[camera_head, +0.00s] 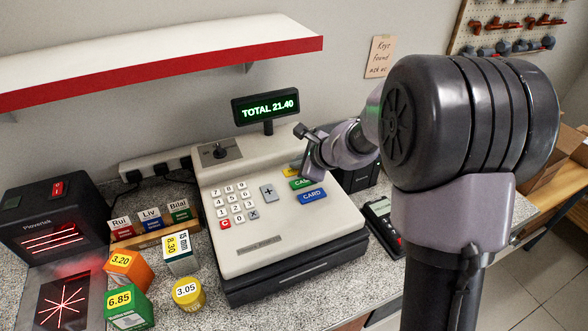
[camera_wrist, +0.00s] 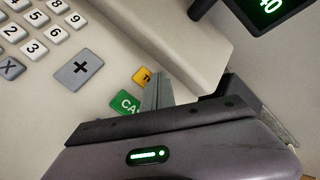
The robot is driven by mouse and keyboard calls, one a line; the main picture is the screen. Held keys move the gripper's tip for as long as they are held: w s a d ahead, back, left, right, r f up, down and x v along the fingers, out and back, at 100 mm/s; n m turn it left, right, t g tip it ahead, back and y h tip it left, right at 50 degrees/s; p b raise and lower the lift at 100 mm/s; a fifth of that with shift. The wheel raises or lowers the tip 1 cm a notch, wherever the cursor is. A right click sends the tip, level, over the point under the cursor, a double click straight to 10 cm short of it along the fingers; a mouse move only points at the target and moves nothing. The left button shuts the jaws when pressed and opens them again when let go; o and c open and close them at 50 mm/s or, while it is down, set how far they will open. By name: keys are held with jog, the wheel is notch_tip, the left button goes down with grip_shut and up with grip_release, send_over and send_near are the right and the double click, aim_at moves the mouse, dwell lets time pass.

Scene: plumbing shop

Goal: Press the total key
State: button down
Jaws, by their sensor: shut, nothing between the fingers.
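The cash register (camera_head: 270,235) stands on the counter. Its yellow key (camera_head: 290,171) is partly hidden by my gripper (camera_head: 305,168) in the head view. In the wrist view the yellow key (camera_wrist: 141,76) shows a "T", the rest of its label covered by my gripper (camera_wrist: 160,78). My gripper is shut and empty, its tip right beside the yellow key; I cannot tell whether it touches. The green key (camera_wrist: 126,103) lies just below the yellow one, partly covered. The register's display (camera_head: 266,106) reads "TOTAL 21.40" in green.
A blue CARD key (camera_head: 313,196), a grey plus key (camera_head: 268,192) and a number pad (camera_head: 233,203) are close by. A card terminal (camera_head: 384,220) lies right of the register. A scanner (camera_head: 52,222) and several priced boxes stand left. A shelf (camera_head: 160,60) hangs above.

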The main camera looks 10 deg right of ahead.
jog(key=shift+r+p, duration=0.35)
jog(key=shift+r, duration=0.2)
notch_tip(320, 180, up, 6)
jog(key=p, duration=0.5)
jog(key=s+a+r+n+g+b, duration=0.1)
jog(key=s+a+n+b, duration=0.25)
jog(key=s, duration=0.45)
jog(key=s+a+r+n+b, duration=0.1)
jog(key=s+a+n+b, duration=0.1)
jog(key=s+n, duration=0.45)
jog(key=s+a+r+n+g+b, duration=0.1)
jog(key=s+a+n+b, duration=0.15)
jog(key=s, duration=0.65)
jog(key=s+d+f+n+b, duration=0.1)
jog(key=s+d+f+n, duration=0.1)
jog(key=s, duration=0.3)
jog(key=s+d+f+n+h+b, duration=0.1)
jog(key=s+f+n+b, duration=0.1)
jog(key=s, duration=0.3)
jog(key=shift+s+d+f+n+g+h, duration=0.3)
jog(key=shift+s+d+n, duration=0.1)
jog(key=shift+n, duration=0.35)
